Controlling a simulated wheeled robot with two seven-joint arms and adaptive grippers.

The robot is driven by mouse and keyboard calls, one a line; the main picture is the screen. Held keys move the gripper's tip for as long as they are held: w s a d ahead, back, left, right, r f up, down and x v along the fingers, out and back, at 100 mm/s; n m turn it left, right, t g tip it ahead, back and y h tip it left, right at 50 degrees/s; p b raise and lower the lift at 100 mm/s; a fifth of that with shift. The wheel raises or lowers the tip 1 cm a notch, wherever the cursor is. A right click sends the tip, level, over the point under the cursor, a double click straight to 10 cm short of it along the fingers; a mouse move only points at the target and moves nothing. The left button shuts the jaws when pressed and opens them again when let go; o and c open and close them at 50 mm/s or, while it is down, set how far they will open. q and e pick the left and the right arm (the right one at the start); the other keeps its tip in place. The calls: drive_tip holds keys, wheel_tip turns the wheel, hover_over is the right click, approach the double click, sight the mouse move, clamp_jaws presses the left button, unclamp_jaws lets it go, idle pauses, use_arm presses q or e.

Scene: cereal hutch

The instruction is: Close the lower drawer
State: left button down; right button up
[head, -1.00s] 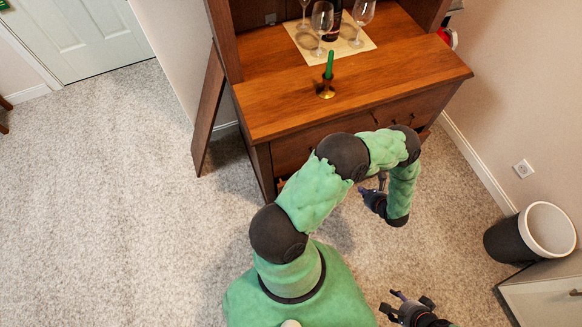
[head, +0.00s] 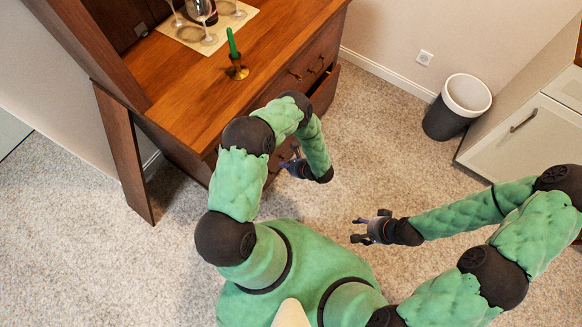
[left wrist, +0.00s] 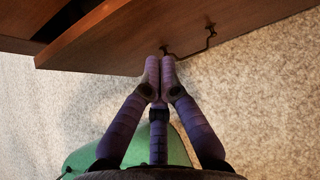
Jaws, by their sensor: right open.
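The lower drawer (head: 326,89) of the wooden hutch sticks out below the upper drawer front; my left arm hides much of it. In the left wrist view a wooden drawer front (left wrist: 115,42) with a dark handle (left wrist: 192,47) fills the top, with a dark gap behind its upper left edge. My left gripper (head: 291,160) is low in front of the hutch. Its fingertips (left wrist: 160,62) are together with nothing visible between them, close to the drawer front's edge beside the handle; contact is unclear. My right gripper (head: 357,228) is open and empty over the carpet.
The hutch top (head: 215,90) holds a green candle (head: 232,45) in a brass holder and glasses on a mat. A dark bin (head: 446,118) with a white rim and a pale cabinet (head: 525,130) stand at the right. Carpet between them and the hutch is clear.

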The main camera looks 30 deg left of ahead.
use_arm(q)
drive_tip(key=a, duration=0.1)
drive_tip(key=a+b, duration=0.1)
drive_tip(key=a, duration=0.1)
drive_tip(key=a+f, duration=0.1)
drive_tip(key=a, duration=0.1)
drive_tip(key=shift+w, duration=0.2)
